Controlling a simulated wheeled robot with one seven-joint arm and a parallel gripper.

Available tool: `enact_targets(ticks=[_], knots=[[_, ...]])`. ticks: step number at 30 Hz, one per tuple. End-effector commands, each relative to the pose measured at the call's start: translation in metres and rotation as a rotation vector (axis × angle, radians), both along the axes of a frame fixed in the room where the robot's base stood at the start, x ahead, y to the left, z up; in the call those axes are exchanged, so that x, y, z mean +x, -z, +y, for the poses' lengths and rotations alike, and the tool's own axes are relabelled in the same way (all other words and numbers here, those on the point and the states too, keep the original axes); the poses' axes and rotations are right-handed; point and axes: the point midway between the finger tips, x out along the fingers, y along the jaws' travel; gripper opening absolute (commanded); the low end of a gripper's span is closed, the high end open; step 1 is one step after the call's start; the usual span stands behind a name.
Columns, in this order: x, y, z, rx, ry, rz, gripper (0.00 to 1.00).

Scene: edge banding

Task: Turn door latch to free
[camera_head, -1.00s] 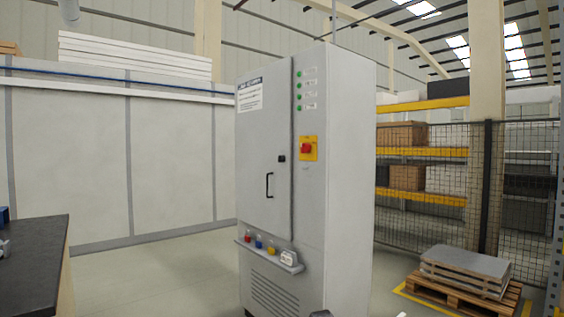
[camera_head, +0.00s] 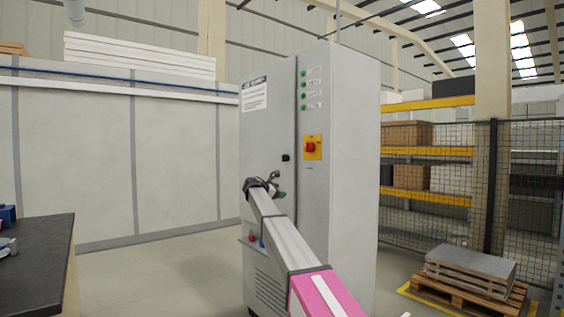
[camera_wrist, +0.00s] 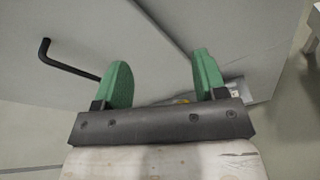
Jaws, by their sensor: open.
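The grey cabinet's door (camera_head: 267,125) is closed, its right edge along a vertical seam. A small black latch (camera_head: 285,157) sits on the door near that seam; at this size I cannot tell which way it is turned. My gripper (camera_wrist: 162,77) has green fingers spread apart with nothing between them. In the head view, my arm reaches up from the lower right and ends in front of the door, a little below the latch. A black bar handle (camera_wrist: 68,60) is left of the fingers in the wrist view. The latch does not show in the wrist view.
A red switch on a yellow plate (camera_head: 312,147) is right of the seam, below several green lamps. A small shelf with red and blue items (camera_head: 252,238) sits low on the cabinet, partly hidden by my arm. A dark-topped bench (camera_head: 40,252) stands at left.

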Motion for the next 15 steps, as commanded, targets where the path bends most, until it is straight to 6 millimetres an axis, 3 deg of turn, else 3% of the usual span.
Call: enact_targets(ticks=[1, 3, 6, 10, 15], knots=[[0.023, -0.039, 0.018, -0.069, -0.013, 0.004, 0.65], [0.035, -0.081, 0.034, -0.163, -0.024, 0.017, 0.65], [0.044, -0.124, 0.05, -0.26, -0.029, 0.031, 0.65], [0.047, -0.152, 0.059, -0.325, -0.027, 0.042, 0.65], [0.05, -0.155, 0.055, -0.336, -0.027, 0.046, 0.65]])
